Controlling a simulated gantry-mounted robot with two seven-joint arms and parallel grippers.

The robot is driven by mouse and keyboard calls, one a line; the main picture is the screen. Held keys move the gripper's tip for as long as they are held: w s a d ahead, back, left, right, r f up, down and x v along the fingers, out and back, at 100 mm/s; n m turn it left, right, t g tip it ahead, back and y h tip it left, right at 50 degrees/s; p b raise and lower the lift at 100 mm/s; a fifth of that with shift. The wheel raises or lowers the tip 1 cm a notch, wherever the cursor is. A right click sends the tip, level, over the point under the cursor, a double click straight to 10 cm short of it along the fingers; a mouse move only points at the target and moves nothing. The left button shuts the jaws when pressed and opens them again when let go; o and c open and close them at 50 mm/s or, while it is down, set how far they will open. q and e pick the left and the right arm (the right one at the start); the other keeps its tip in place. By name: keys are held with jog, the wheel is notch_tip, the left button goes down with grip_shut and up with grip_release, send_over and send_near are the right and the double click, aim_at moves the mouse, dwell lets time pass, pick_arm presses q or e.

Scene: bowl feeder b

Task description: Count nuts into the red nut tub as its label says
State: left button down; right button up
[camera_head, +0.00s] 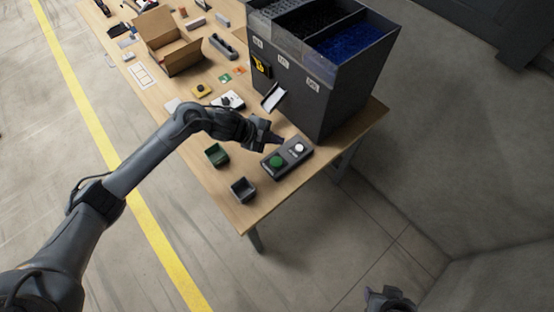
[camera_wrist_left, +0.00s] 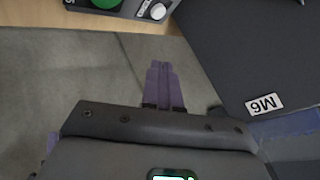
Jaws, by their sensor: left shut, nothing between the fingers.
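No red tub is clear in either view. A green tub (camera_head: 217,154) and a dark grey tub (camera_head: 243,189) stand near the table's front edge; their contents are too small to tell. The dark feeder (camera_head: 345,92) has open top bins and labels on its front. A button box (camera_head: 287,158) with a green and a white button lies before it and shows in the wrist view (camera_wrist_left: 128,12). My left gripper (camera_head: 277,140) is shut and empty, above the table beside the button box and feeder. My right gripper (camera_head: 388,299) is at the bottom edge, its fingers unclear.
An open cardboard box (camera_head: 172,52), a yellow device (camera_head: 201,91), a white device (camera_head: 229,100) and small cards lie farther along the table (camera_head: 275,205). A tilted white chute or plate (camera_head: 273,97) juts from the feeder.

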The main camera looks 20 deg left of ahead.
pick_arm(q)
jog(key=shift+s+a+p, duration=0.15)
jog(key=shift+s+p, duration=0.45)
jog(key=shift+s, duration=0.1)
pick_arm(e)
jog(key=shift+a+r, duration=0.2)
jog(key=shift+r, duration=0.35)
jog(key=shift+a+r, duration=0.15)
jog(key=shift+r, duration=0.35)
pick_arm(q)
jog(key=b, duration=0.7)
send_over(274, 163)
notch_tip(274, 163, down, 7)
jog(key=shift+a+r, duration=0.1)
jog(key=shift+f+b, duration=0.5)
jog(key=shift+f, duration=0.4)
pick_arm(e)
notch_tip(274, 163, down, 8)
jog(key=shift+d, duration=0.15)
